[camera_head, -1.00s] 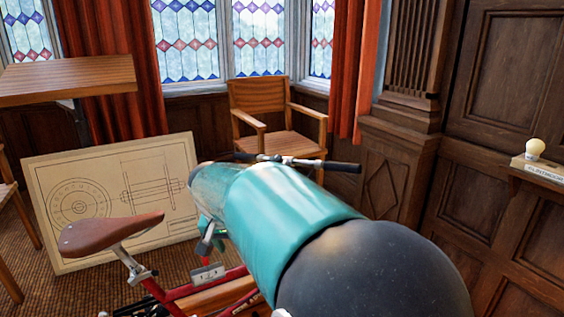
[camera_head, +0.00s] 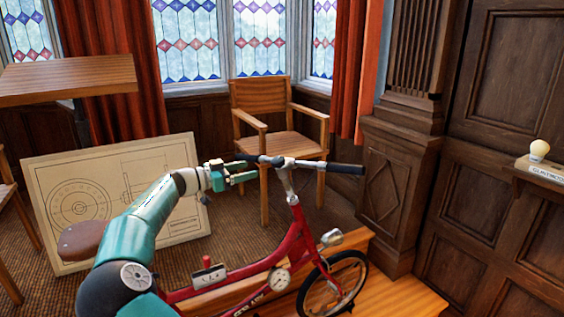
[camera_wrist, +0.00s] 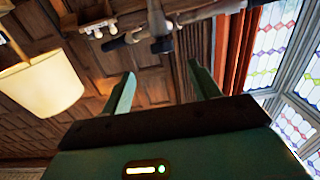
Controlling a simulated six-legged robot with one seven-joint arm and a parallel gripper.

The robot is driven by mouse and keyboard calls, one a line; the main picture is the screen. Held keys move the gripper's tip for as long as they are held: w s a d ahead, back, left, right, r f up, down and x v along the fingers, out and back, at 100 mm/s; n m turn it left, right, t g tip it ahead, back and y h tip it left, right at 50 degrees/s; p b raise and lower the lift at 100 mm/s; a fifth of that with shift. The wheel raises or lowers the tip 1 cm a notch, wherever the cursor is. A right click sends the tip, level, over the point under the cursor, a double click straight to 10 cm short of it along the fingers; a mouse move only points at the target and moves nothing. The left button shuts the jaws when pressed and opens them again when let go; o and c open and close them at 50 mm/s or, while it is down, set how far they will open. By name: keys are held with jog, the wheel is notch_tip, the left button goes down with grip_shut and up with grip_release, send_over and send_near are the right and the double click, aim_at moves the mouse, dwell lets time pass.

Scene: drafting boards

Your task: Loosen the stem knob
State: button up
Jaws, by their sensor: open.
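A red bicycle (camera_head: 300,247) stands on a wooden base, with its dark-gripped handlebar (camera_head: 340,168) at the top of a silver stem (camera_head: 291,185). My gripper (camera_head: 250,171) is open and empty, just left of the stem in the head view. In the wrist view my gripper (camera_wrist: 161,72) has its two green fingers spread, with the handlebar (camera_wrist: 205,13) and stem (camera_wrist: 156,15) beyond them, apart from the tips. A small dark piece at the stem's end there may be the stem knob (camera_wrist: 161,45); I cannot tell for sure.
A wooden chair (camera_head: 265,95) stands behind the handlebar. A drafting board with a drawing (camera_head: 75,185) leans behind my arm at left. A wall shelf (camera_head: 545,172) with a light bulb (camera_head: 539,150) is at right. A cream lampshade (camera_wrist: 40,85) shows in the wrist view.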

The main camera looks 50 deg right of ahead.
aim_at(282, 161)
jog(key=x, duration=1.3)
jog(key=shift+w+d+r, duration=0.15)
jog(key=shift+d+r, duration=0.05)
jog(key=shift+d, duration=0.2)
jog(key=shift+c, duration=0.2)
